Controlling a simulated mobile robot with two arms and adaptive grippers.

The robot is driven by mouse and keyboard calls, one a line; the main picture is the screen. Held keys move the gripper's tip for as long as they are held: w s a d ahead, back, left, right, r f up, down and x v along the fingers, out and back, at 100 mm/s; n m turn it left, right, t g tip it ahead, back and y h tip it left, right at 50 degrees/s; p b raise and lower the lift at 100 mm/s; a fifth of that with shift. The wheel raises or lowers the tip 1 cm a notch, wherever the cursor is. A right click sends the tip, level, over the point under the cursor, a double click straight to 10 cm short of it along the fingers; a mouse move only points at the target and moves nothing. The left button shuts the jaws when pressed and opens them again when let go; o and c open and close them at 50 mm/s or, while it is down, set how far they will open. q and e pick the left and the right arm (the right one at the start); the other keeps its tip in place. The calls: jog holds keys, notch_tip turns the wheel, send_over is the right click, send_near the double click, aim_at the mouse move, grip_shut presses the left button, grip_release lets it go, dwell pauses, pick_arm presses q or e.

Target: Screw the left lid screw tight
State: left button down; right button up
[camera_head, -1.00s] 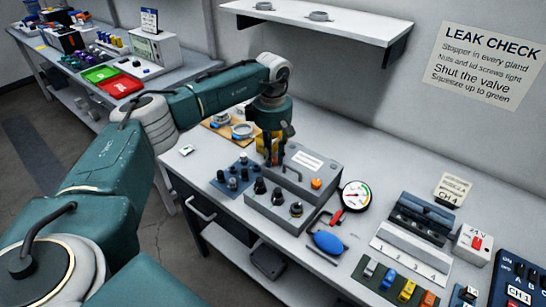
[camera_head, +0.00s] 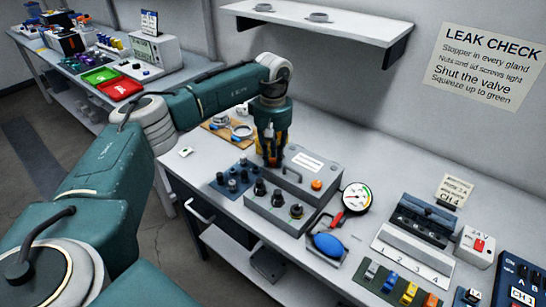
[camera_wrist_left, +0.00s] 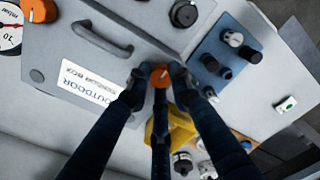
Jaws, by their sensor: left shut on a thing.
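The grey sensor box (camera_head: 290,180) sits on the bench with its labelled lid on; the lid (camera_wrist_left: 60,45) also shows in the left wrist view. My left gripper (camera_head: 271,158) points down at the lid's left end. In the left wrist view its fingertips (camera_wrist_left: 159,78) are shut on the orange left lid screw (camera_wrist_left: 160,74), one on each side of the head. How deep the screw sits is hidden. A second orange lid screw (camera_head: 316,184) stands at the lid's other end. My right gripper is not in view.
Dark gland fittings (camera_head: 278,197) line the box front. A blue block with dark stoppers (camera_head: 235,178) stands to the left. A pressure gauge (camera_head: 356,196) and blue squeeze bulb (camera_head: 328,244) lie to the right. A lid handle (camera_wrist_left: 103,28) rises near my fingers.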

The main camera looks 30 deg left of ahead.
aim_at(272, 160)
pick_arm(q)
jog(key=shift+a, duration=0.1)
jog(key=c, duration=1.5)
grip_release()
jog(key=shift+c, duration=0.2)
notch_tip(272, 160, up, 12)
